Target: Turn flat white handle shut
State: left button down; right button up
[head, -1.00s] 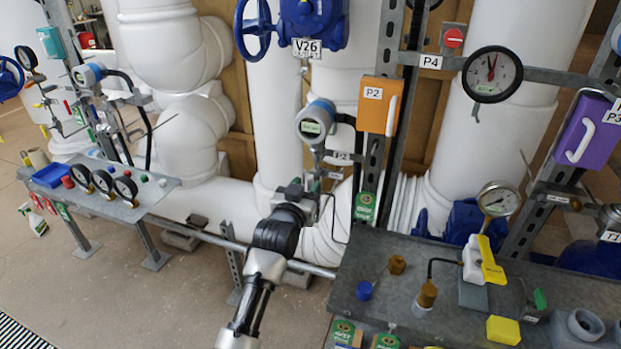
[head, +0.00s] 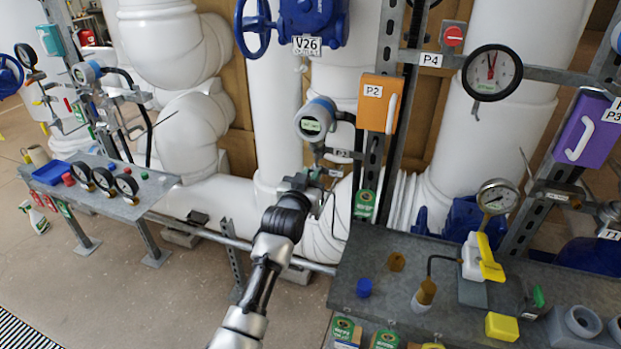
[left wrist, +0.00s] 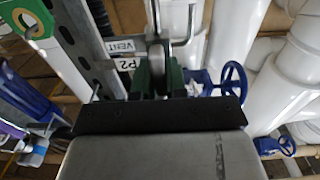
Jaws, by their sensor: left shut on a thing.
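My left gripper (head: 314,184) reaches up to the small valve fitting below the round P2 transmitter (head: 315,122). In the left wrist view its green finger pads (left wrist: 158,78) are closed around a narrow pale, flat handle (left wrist: 157,54). The handle stands up between the pads, in front of a "VENT" tag (left wrist: 121,45) and a P2 label (left wrist: 125,64). In the head view the gripper and wrist mostly hide the handle, so its exact angle cannot be told there. My right gripper is in neither view.
The orange P2 box (head: 380,103) and steel upright stand close right of the gripper. A grey bench (head: 400,265) with several fittings is at the lower right. White pipes (head: 275,100) run behind. A gauge table (head: 150,190) is at left; open floor lies in front.

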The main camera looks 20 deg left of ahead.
pick_arm(q)
jog(key=m+p, duration=0.1)
jog(key=m, duration=0.2)
jog(key=shift+d+m, duration=0.15)
jog(key=shift+m, duration=0.25)
jog(key=m, duration=0.4)
jog(key=m+p, duration=0.1)
jog(key=m, duration=0.4)
jog(key=f+m, duration=0.1)
jog(key=m, duration=0.4)
jog(key=shift+d, duration=0.4)
jog(key=shift+f, duration=0.1)
jog(key=c, duration=1.2)
grip_release()
jog(key=shift+o, duration=0.2)
